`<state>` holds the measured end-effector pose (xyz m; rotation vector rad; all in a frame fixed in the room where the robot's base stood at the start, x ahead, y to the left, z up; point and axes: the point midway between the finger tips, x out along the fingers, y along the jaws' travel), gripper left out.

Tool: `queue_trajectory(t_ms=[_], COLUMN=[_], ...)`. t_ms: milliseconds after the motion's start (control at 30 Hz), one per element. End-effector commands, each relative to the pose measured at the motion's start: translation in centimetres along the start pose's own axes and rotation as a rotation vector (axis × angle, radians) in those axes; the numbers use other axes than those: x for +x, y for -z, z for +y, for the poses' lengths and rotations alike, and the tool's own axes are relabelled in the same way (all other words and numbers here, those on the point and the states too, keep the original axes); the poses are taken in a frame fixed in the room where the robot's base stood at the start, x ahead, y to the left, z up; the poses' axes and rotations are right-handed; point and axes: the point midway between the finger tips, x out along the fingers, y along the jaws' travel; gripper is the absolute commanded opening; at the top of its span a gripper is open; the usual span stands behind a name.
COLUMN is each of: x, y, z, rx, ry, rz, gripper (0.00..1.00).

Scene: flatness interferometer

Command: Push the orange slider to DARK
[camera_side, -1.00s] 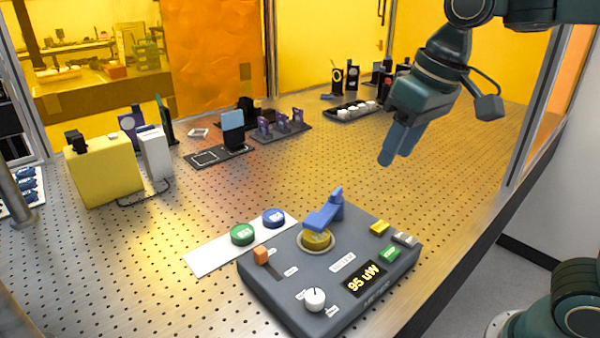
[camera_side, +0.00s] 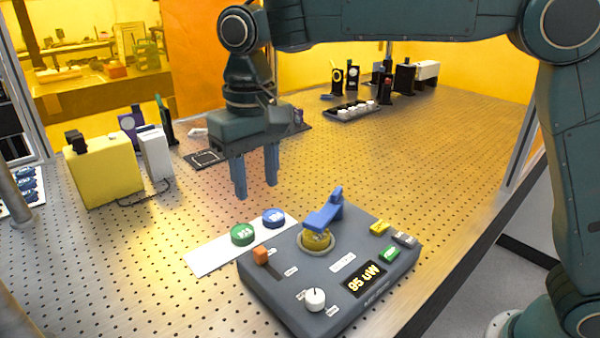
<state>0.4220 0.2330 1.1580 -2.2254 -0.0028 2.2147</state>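The orange slider (camera_side: 261,255) is a small block at the back left of the grey control box (camera_side: 330,283), at the upper end of its slot. Small white labels sit beside the slot; their text is too small to read. My gripper (camera_side: 255,188) points down with two blue fingers. It hangs above the table, behind and above the slider, apart from it. A gap shows between the fingers, and nothing is between them.
The box also carries a blue lever on a yellow base (camera_side: 322,212), a white knob (camera_side: 314,299) and a display (camera_side: 363,279) reading 95 uW. Green (camera_side: 242,234) and blue (camera_side: 273,218) discs lie on a white strip behind it. A yellow block (camera_side: 103,172) stands left.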

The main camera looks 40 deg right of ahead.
Motion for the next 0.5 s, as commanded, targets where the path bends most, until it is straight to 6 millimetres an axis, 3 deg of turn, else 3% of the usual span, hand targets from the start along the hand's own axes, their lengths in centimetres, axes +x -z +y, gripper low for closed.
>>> queue_trajectory(t_ms=[500], x=[1.2], y=[0.1], z=[-0.4], rx=[0.0], ry=[-0.004], rz=[-0.007], gripper=[0.4])
